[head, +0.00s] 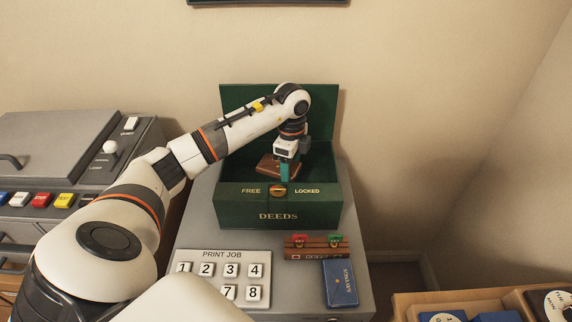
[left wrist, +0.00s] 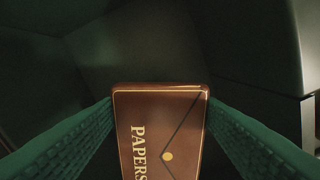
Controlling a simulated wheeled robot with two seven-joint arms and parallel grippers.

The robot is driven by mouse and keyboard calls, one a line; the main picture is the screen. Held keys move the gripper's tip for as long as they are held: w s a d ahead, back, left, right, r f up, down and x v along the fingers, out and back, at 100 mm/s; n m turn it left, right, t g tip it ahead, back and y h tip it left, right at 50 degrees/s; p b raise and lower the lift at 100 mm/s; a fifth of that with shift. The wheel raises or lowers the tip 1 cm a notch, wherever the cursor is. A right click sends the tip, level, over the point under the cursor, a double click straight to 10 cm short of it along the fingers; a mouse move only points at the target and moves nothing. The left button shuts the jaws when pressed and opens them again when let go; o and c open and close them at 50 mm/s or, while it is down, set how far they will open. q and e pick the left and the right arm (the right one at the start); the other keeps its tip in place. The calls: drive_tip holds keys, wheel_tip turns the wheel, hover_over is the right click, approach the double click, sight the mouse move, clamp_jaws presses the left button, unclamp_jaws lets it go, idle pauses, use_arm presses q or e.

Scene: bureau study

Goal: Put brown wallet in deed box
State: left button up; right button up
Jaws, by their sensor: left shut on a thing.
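The brown wallet (left wrist: 160,135), lettered PAPERS with a gold dot, sits between the green fingers of my left gripper (left wrist: 158,115) in the left wrist view. In the head view the wallet (head: 272,168) shows low inside the open deed box, partly behind my gripper. My left gripper (head: 285,172) is shut on it and reaches down into the box. The green deed box (head: 250,215), marked DEEDS, has its lid (head: 237,105) raised at the back. Whether the wallet touches the box floor cannot be told. My right gripper is not in view.
A FREE/LOCKED latch (head: 278,190) is on the box front. Before the box are a brown rack with red and green tags (head: 317,247), a blue booklet (head: 340,283) and a PRINT JOB keypad (head: 222,277). A grey machine (head: 60,150) stands left.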

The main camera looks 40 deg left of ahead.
use_arm(q)
wheel_tip(320, 180, down, 7)
idle(0.4)
drive_tip(key=shift+f, duration=0.15)
drive_tip(key=o, duration=1)
